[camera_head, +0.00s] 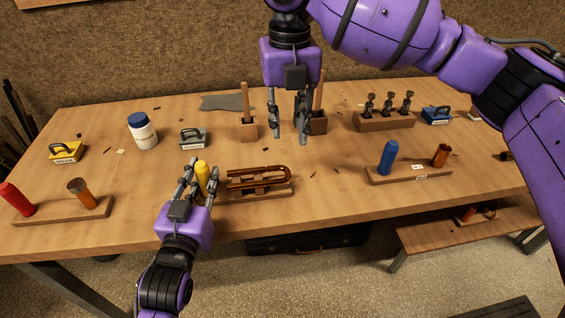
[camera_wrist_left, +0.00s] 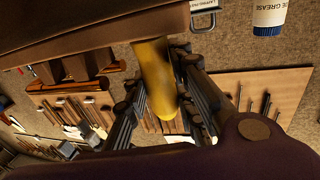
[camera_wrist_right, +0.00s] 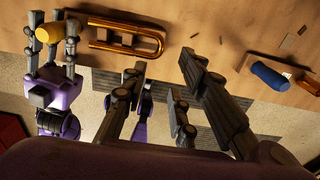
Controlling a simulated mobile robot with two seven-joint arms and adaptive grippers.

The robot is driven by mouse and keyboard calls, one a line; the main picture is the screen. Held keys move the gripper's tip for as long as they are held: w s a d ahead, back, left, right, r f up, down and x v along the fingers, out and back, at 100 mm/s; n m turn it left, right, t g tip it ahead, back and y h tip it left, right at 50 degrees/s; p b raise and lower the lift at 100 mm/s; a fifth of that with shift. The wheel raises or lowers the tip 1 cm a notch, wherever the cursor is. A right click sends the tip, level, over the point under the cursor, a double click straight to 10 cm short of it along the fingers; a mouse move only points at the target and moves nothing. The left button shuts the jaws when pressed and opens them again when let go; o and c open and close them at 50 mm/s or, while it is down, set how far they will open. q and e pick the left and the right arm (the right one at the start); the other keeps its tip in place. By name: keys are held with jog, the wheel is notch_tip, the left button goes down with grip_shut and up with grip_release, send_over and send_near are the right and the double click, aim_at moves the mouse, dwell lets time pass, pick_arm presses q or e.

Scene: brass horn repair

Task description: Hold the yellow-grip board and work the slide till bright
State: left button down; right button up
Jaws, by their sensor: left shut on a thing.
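The yellow grip (camera_head: 202,176) stands up at the left end of a wooden board (camera_head: 277,192) near the table's front edge. My left gripper (camera_head: 199,184) is shut on this grip, which also shows between its fingers in the left wrist view (camera_wrist_left: 154,75). The slide (camera_head: 262,176), a copper-coloured U-shaped tube, lies on the board just right of the grip. It also shows in the right wrist view (camera_wrist_right: 128,38). My right gripper (camera_head: 288,138) is open and empty, pointing down above the table behind the slide, apart from it.
Boards with a red grip (camera_head: 17,199) and a blue grip (camera_head: 388,157) lie left and right. Behind are yellow (camera_head: 66,153), grey (camera_head: 194,139) and blue (camera_head: 437,116) handled blocks, a white jar (camera_head: 143,131), stick holders and a tool rack (camera_head: 384,121).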

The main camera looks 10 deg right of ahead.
aim_at(287, 172)
notch_tip(287, 172, down, 12)
jog(key=shift+r, duration=0.1)
jog(key=shift+c, duration=0.2)
grip_shut()
dwell(0.4)
